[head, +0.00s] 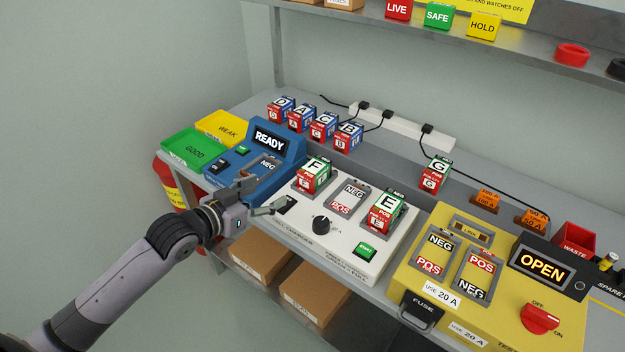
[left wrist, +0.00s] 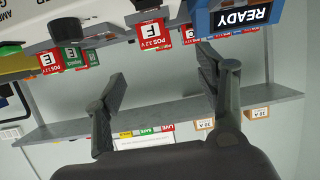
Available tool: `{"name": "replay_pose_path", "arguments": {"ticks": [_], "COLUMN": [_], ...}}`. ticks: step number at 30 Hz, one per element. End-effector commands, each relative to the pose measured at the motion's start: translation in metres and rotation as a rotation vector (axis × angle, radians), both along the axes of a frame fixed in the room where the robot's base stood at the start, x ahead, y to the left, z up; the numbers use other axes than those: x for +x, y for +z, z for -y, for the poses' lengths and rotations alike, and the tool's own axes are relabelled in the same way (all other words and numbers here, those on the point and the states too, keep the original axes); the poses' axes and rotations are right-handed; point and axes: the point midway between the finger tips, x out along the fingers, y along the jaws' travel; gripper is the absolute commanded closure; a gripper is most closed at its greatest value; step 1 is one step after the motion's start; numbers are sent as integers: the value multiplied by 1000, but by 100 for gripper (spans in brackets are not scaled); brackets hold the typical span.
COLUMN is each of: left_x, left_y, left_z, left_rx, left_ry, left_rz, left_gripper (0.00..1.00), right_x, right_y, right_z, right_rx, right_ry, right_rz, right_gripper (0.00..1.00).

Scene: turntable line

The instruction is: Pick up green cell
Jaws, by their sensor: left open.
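Three green-topped cells with red and white sides show in the head view. Cell F (head: 312,175) stands in the left bay of the white charger (head: 318,262), and cell E (head: 388,211) in its right bay. Cell G (head: 435,173) stands at the back, right of centre. My left gripper (head: 258,196) is open and empty over the charger's left end, left of cell F. In the left wrist view, which is upside down, cell F (left wrist: 152,31) shows beyond and between the open fingers (left wrist: 162,82), apart from them. Cell E (left wrist: 48,61) shows further left.
Blue cells D, A, C and B (head: 348,135) stand at the back behind the blue READY unit (head: 285,165). Green (head: 190,158) and yellow (head: 222,128) trays lie at the left. The yellow tester (head: 420,280) and red waste bin (head: 578,240) are at the right. A shelf (head: 350,22) hangs above.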

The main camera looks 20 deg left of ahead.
Motion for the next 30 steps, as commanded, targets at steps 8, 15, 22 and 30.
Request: {"name": "replay_pose_path", "arguments": {"ticks": [8,15,22,30], "left_x": [22,70,102,119], "left_y": [13,-3,-15,-20], "left_z": [17,34,46,53], "left_rx": [-11,-12,-8,-8], "left_ry": [-27,-27,-27,-27], "left_rz": [31,30,29,29], "left_gripper": [35,35,35,35], "right_x": [3,-1,-1,-2], "right_y": [2,8,10,14], "right_z": [3,3,1,-5], "right_rx": [-4,-3,0,7], "right_ry": [0,1,3,2], "right_rz": [5,1,-1,-2], "right_gripper": [60,60,60,60]}}
